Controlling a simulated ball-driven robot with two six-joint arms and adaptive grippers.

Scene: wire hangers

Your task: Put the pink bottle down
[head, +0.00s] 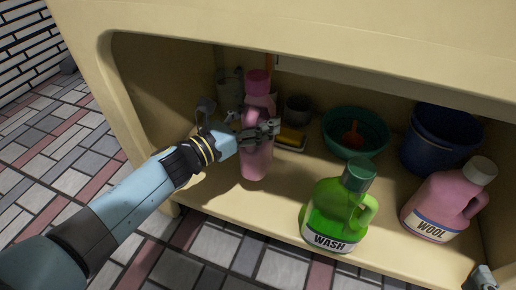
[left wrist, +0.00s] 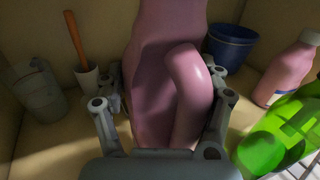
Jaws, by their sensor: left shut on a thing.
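The pink bottle (head: 257,160) is upright inside the cream cabinet, left of the middle, with a darker pink cap on top. My left gripper (head: 262,132) reaches in from the left and is shut on the bottle near its handle. In the left wrist view the bottle (left wrist: 150,70) fills the middle, and my left gripper's fingers (left wrist: 168,105) stand on both sides of its body and handle. I cannot tell whether its base touches the cabinet floor. A small part of my right gripper (head: 484,278) shows at the lower right corner; its fingers are mostly cut off.
On the cabinet floor (head: 225,195), a green WASH bottle (head: 332,215) and a pink WOOL bottle (head: 440,205) stand to the right. Free floor lies between the pink and green bottles.

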